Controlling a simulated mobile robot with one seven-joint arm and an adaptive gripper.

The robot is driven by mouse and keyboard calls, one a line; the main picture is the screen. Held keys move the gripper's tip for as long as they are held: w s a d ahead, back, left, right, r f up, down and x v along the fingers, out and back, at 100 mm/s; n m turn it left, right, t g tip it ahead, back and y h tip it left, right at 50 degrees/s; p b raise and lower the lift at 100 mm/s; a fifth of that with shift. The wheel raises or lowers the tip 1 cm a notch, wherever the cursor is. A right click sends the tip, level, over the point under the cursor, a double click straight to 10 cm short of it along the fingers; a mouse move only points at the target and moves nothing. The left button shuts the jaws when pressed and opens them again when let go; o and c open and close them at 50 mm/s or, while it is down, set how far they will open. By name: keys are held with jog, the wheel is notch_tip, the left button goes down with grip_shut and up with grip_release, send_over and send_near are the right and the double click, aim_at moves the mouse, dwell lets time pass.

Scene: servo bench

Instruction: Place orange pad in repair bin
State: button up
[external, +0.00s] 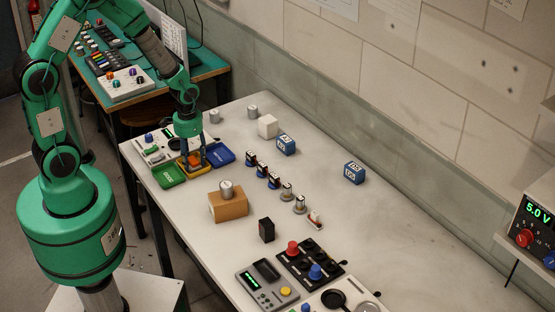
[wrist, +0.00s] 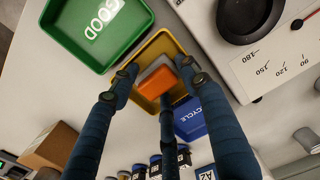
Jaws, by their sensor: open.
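The orange pad (wrist: 157,83) shows in the wrist view between my fingertips, with a grey-white block or face beside it. It appears within the walls of the yellow bin (wrist: 174,38), whose label I cannot read. In the external view the pad (external: 195,159) shows as a small orange patch in the yellow bin (external: 184,173). My gripper (wrist: 160,76) is open, its fingers spread around the pad; in the external view my gripper (external: 193,162) points down into the bin. I cannot tell whether the fingers touch the pad or whether it rests on the bin floor.
A green bin (external: 168,175) marked GOOD and a blue bin (external: 221,154) flank the yellow one. A dial panel (external: 150,150) stands behind. A cardboard-coloured block (external: 229,206) with a metal cylinder (external: 226,189) is nearby. Several small servo-like parts stand to the right.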

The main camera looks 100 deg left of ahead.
aim_at(193, 159)
notch_tip(193, 159, up, 12)
jog(key=p, duration=0.2)
jog(key=shift+p, duration=0.3)
dwell(0.3)
dwell(0.5)
jog(key=w+d+r+m+t+y, duration=0.1)
jog(key=w+d+r+m, duration=0.15)
jog(key=d+r, duration=0.65)
jog(key=w+d+r+m+t, duration=0.2)
jog(key=w+d+r, duration=0.2)
jog(key=d+r, duration=0.4)
jog(key=s+d+r+m+t, duration=0.1)
jog(key=s+d+r, duration=0.1)
jog(key=d, duration=0.3)
jog(key=s+d+r+m, duration=0.2)
jog(key=s+d+r, duration=0.1)
jog(key=d+r, duration=0.2)
jog(key=s+d+r+m+t+h, duration=0.1)
jog(key=s+d+r, duration=0.2)
jog(key=d, duration=0.4)
jog(key=shift+r+t, duration=0.3)
jog(key=shift+r, duration=0.4)
